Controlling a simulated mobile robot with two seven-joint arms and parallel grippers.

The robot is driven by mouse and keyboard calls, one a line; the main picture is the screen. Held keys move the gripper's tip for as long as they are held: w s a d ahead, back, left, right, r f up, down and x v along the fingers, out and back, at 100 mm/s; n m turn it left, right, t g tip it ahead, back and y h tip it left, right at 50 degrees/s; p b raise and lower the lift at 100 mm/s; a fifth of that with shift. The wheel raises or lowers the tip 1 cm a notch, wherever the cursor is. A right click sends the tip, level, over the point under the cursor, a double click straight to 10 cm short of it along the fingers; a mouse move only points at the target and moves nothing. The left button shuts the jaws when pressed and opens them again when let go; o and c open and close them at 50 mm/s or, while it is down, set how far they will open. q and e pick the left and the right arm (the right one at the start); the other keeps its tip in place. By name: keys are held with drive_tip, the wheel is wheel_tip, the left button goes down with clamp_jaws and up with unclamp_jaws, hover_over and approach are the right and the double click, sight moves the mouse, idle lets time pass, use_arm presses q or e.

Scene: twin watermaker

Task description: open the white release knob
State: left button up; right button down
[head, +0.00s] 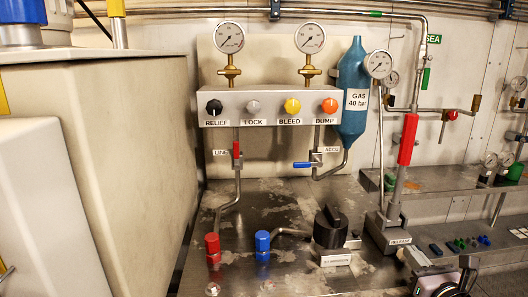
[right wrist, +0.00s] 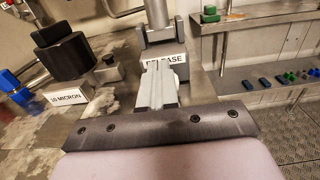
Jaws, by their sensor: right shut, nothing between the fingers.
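The RELEASE label (head: 399,240) is on the front of a metal block (head: 386,228) at the foot of a post with a red sleeve (head: 408,140). I cannot make out a white knob there. My right gripper (head: 411,252) is at the lower right, just in front of this label. In the right wrist view, the closed fingers (right wrist: 157,68) point at the RELEASE label (right wrist: 178,58) and cover part of it. They are shut and empty; I cannot tell whether they touch the block. My left gripper is not in view.
A black knob (head: 331,226) with a micron label stands left of the block, beside blue (head: 262,243) and red (head: 212,246) valves. A panel (head: 270,107) with several knobs and two gauges is behind. A shelf (head: 450,178) is at right.

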drive_tip(key=shift+w, duration=0.35)
drive_tip(key=shift+f, duration=0.25)
idle(0.5)
drive_tip(key=shift+d+f, duration=0.15)
drive_tip(key=shift+d, duration=0.25)
drive_tip(key=shift+p, duration=0.3)
drive_tip(key=shift+r+p, duration=0.3)
drive_tip(key=shift+r, duration=0.1)
drive_tip(key=shift+s+d+r, duration=0.1)
drive_tip(key=shift+s, duration=1.4)
drive_tip(key=shift+s+d+r, duration=0.1)
drive_tip(key=shift+s, duration=1.4)
drive_tip(key=shift+s, duration=0.1)
